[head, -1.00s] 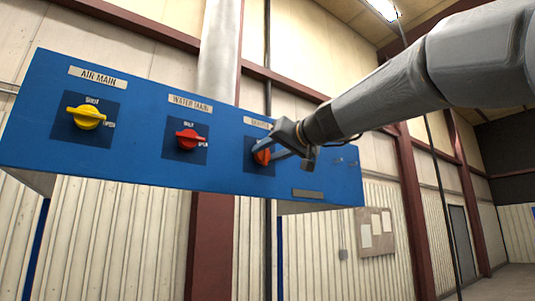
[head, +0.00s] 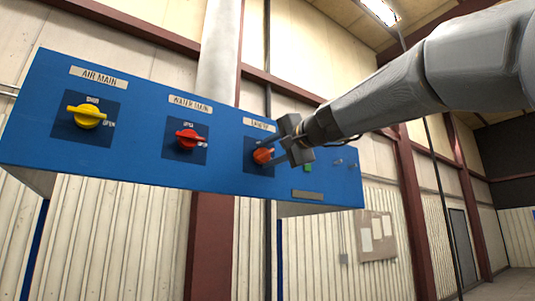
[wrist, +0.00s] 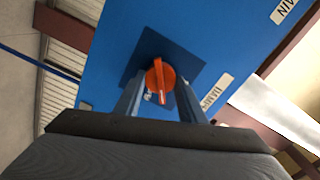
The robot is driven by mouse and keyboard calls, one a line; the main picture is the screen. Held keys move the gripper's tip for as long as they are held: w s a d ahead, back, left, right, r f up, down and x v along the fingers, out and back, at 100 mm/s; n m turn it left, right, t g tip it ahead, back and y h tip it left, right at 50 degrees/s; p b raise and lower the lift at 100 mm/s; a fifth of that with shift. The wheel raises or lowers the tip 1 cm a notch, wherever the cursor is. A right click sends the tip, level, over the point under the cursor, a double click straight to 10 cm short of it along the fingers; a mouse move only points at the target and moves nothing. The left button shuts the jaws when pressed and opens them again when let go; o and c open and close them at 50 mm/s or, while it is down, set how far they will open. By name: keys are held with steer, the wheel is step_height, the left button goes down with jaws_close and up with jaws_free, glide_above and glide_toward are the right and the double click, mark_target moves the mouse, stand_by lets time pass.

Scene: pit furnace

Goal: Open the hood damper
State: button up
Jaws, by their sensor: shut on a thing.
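The damper's orange rotary knob (head: 263,155) sits on a dark square plate at the right of the blue panel (head: 230,178), under a small label (head: 259,125) that is hard to read. Its handle lies closer to level than upright in the head view. My gripper (head: 272,155) reaches in from the right and is shut on the knob. In the wrist view the two fingers come up on either side of the orange knob (wrist: 160,78), whose handle runs roughly in line with them. The knob's position markings are mostly hidden.
A red knob (head: 187,139) marked WATER MAIN and a yellow knob (head: 87,116) marked AIR MAIN are to the left on the panel. A small green light (head: 308,168) shows right of the damper knob. A notice board (head: 376,236) hangs on the wall behind.

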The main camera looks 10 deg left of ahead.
steer(key=m+p, duration=0.1)
steer(key=m, duration=0.3)
steer(key=shift+f+m+p, duration=0.1)
steer(key=shift+m+p, duration=0.2)
steer(key=shift+m, duration=1.3)
steer(key=o, duration=1)
steer(key=shift+o, duration=0.2)
steer(key=shift+d, duration=0.1)
steer(key=b+v, duration=0.3)
steer(key=v, duration=0.4)
steer(key=shift+s+d+b, duration=0.2)
steer(key=shift+b, duration=0.1)
